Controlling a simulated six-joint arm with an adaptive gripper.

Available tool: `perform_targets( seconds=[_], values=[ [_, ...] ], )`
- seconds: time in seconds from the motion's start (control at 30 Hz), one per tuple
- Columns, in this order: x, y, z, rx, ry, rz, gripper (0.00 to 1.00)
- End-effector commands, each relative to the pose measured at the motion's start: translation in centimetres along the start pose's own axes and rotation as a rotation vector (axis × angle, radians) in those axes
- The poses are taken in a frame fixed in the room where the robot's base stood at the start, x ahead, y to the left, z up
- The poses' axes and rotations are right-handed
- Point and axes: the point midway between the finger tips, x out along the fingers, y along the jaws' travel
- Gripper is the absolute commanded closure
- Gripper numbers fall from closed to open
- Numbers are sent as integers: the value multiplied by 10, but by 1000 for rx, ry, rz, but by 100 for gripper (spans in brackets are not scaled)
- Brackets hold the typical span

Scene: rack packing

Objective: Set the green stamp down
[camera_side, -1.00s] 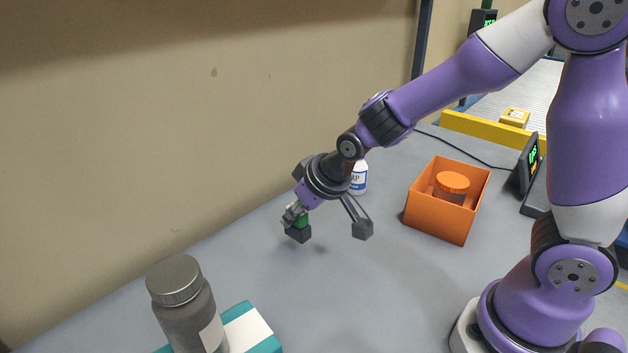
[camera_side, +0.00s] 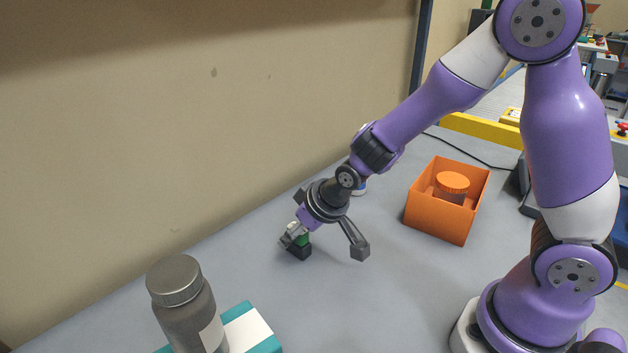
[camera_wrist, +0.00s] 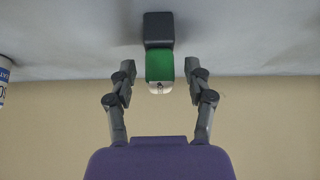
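The green stamp (camera_side: 303,240), with its dark block base (camera_side: 298,253), stands upright on the grey table (camera_side: 330,300), as far as I can see. In the wrist view the green stamp (camera_wrist: 160,65) is between my two fingers, base towards the table. My gripper (camera_wrist: 160,82) is open, with a visible gap between each finger and the stamp. In the side view my gripper (camera_side: 291,238) is low over the table, around the stamp's upper part, and partly hides it.
A grey bottle (camera_side: 183,305) and a teal-and-white box (camera_side: 248,330) stand at front left. An orange bin (camera_side: 433,215) holding an orange-lidded jar (camera_side: 453,185) is to the right. A white bottle (camera_side: 360,188) is mostly hidden behind my arm. The table around the stamp is clear.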

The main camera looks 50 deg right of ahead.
Motion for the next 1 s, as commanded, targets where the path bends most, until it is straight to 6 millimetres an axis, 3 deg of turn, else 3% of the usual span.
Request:
perform_targets(
  seconds=[0.27,0.7,1.0],
  values=[
    [-9,0,-3,0,3,0,40],
    [-89,0,-4,0,8,-1,40],
    [-123,1,-2,2,2,0,40]
  ],
)
